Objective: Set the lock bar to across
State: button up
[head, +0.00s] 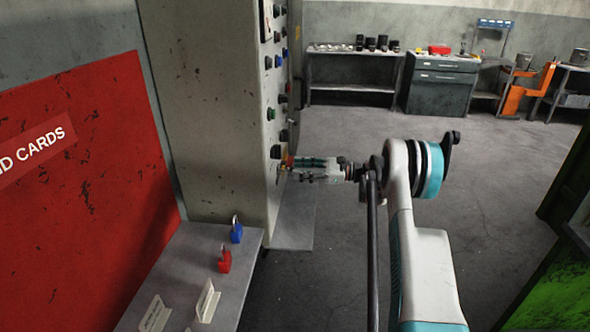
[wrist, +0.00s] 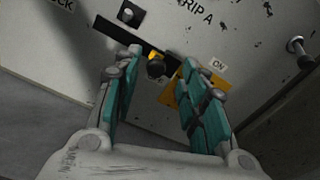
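In the wrist view a dark bar (wrist: 118,34) lies slanted on the grey panel, running from upper left down toward a black knob (wrist: 155,67); it looks like the lock bar. An orange-yellow plate (wrist: 170,97) lies behind the knob, with a small label "ON" beside it. My gripper (wrist: 160,62) is open, with one teal finger on each side of the knob. I cannot tell whether either finger touches it. In the head view my gripper (head: 292,163) is close to the panel's side face and hides most of the bar there.
The grey press column (head: 215,110) carries several buttons and knobs above my gripper. A ledge (head: 200,250) at lower left holds a red padlock (head: 225,261), a blue padlock (head: 236,232) and white cards. Open floor lies to the right; a green machine (head: 555,290) stands at lower right.

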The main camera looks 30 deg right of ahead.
jog(key=v, duration=0.9)
jog(key=shift+s+d, duration=0.1)
